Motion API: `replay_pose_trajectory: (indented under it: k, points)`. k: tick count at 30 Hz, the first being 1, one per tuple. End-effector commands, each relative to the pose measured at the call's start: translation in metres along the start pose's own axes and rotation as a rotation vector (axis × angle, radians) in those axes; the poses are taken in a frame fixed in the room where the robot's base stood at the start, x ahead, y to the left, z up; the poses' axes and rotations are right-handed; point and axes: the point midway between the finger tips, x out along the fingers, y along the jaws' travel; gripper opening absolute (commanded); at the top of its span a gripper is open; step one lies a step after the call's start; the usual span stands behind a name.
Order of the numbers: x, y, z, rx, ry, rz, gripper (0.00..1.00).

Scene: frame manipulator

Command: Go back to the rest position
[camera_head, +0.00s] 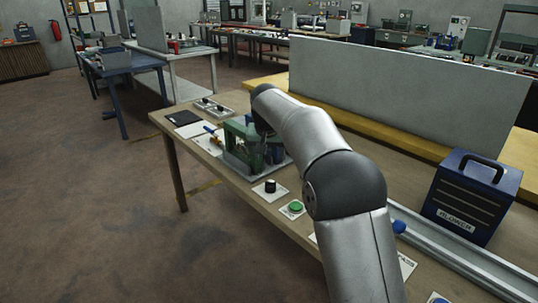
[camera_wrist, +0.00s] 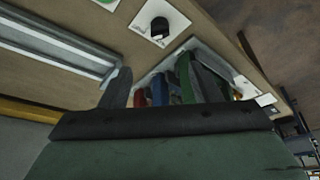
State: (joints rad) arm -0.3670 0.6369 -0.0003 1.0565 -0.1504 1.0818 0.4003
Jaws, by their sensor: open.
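My gripper (camera_wrist: 162,84) shows in the wrist view with its two grey fingers spread apart, and nothing shows held between them. Beyond the fingers is a green fixture (camera_wrist: 187,78) with blue and red parts on a pale base plate. The green fixture (camera_head: 233,138) stands at the arm's far end on a grey base, partly covered by the arm. I cannot tell whether the gripper touches it.
On the wooden table (camera_head: 228,181) are a black knob (camera_head: 270,186), a green button (camera_head: 295,207) and a small tray (camera_head: 213,107). A blue box (camera_head: 468,197) and a metal rail (camera_head: 465,262) are at right. A grey panel (camera_head: 400,88) stands behind. Floor at left is clear.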

Motion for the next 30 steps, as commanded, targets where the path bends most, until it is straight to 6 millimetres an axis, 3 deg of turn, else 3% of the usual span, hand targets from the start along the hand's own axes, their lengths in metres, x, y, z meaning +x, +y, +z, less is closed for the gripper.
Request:
replay_pose_trajectory:
  k: [5, 8, 11, 14, 18, 24, 27, 30]
  points:
    - [-0.009, 0.009, 0.005, 0.000, -0.009, 0.003, 0.57]
    - [-0.029, 0.035, 0.023, -0.003, -0.037, 0.009, 0.57]
    - [-0.058, 0.073, 0.062, -0.009, -0.085, 0.016, 0.57]
    - [-0.084, 0.113, 0.116, -0.015, -0.140, 0.020, 0.57]
    - [-0.114, 0.158, 0.208, -0.020, -0.218, 0.016, 0.57]
    - [-0.135, 0.194, 0.337, -0.018, -0.309, 0.000, 0.57]
    - [-0.137, 0.202, 0.382, -0.017, -0.339, -0.007, 0.57]
    - [-0.137, 0.205, 0.408, -0.016, -0.356, -0.013, 0.57]
